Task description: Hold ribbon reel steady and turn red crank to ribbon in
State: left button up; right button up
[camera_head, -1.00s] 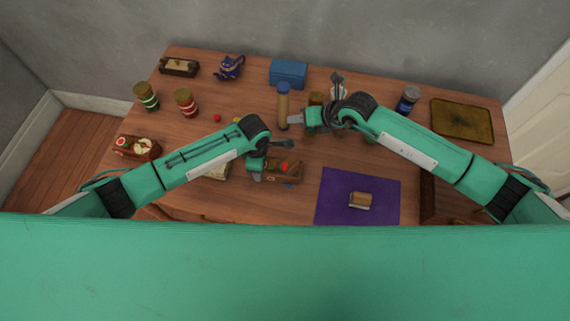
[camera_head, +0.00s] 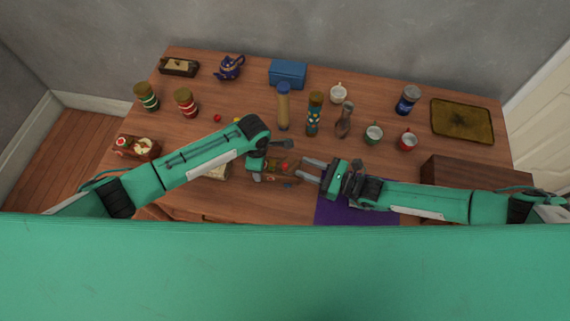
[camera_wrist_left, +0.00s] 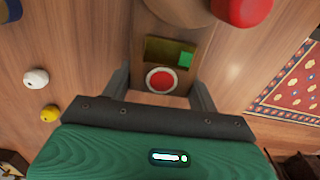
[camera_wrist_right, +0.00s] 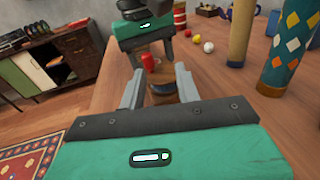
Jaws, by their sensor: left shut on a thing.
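The ribbon reel (camera_head: 288,180) is a small wooden piece with a red crank knob (camera_head: 284,166), near the table's front middle. In the left wrist view the reel's wooden body (camera_wrist_left: 175,25) stands between the fingers, with the red knob (camera_wrist_left: 243,10) at the top edge. My left gripper (camera_head: 258,170) is shut on the reel from its left. My right gripper (camera_head: 308,170) is open and empty, its fingers pointing at the reel's right side. In the right wrist view the red knob (camera_wrist_right: 148,62) and a brown round part (camera_wrist_right: 162,91) show between its open fingers.
A purple mat (camera_head: 335,208) lies under my right arm. Behind the reel stand a tan-and-blue bottle (camera_head: 283,108), a patterned canister (camera_head: 314,116) and a brown vase-like item (camera_head: 344,121). Small balls lie at left.

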aim_at(285, 166)
jog(key=shift+s+f+n+y, duration=0.1)
jog(key=shift+s+n+y, duration=0.2)
jog(key=shift+s, duration=0.5)
jog(key=shift+a, duration=0.3)
jog(key=x, duration=0.6)
jog(key=shift+w+a, duration=0.15)
jog(key=shift+a, duration=0.2)
jog(key=shift+c, duration=0.2)
grip_shut()
